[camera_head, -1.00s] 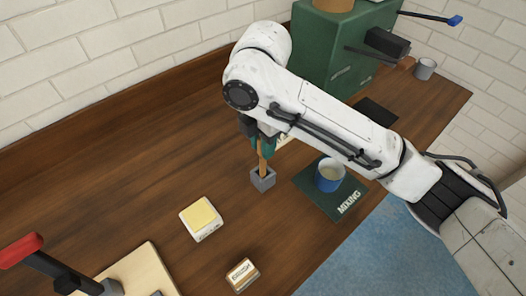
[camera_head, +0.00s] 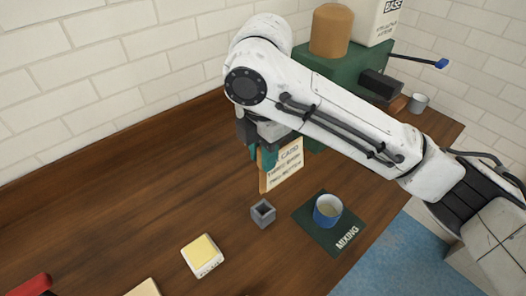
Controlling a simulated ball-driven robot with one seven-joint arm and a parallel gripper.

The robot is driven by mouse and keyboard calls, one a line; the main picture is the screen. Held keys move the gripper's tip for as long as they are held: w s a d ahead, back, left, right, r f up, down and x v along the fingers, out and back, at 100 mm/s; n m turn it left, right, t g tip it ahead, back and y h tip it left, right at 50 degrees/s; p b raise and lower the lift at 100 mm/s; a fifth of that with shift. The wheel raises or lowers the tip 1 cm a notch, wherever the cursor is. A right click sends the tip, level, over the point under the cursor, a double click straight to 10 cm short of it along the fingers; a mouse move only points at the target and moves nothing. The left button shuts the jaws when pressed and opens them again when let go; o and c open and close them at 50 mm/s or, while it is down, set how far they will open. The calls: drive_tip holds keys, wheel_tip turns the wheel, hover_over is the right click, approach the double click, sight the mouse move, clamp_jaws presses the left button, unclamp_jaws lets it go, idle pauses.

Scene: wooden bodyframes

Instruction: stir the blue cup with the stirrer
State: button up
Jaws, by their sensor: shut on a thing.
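My gripper (camera_head: 262,154), with teal fingers, is shut on the wooden stirrer (camera_head: 263,181), which hangs down roughly upright. The stirrer's lower end is above the small grey square holder (camera_head: 263,213) and apart from it; the holder looks empty. The blue cup (camera_head: 327,211) stands upright to the right of the holder, on a dark green mat (camera_head: 348,236) marked MIXING. Something pale shows inside the cup. My gripper is to the upper left of the cup.
A printed card (camera_head: 286,166) stands behind the stirrer. A green machine (camera_head: 322,68) with a brown drum (camera_head: 331,30) stands at the back, near a grey cup (camera_head: 417,103). A white block with a yellow top (camera_head: 202,254) lies at the front.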

drive_tip(key=shift+r+p, duration=1.7)
drive_tip(key=shift+r, duration=0.65)
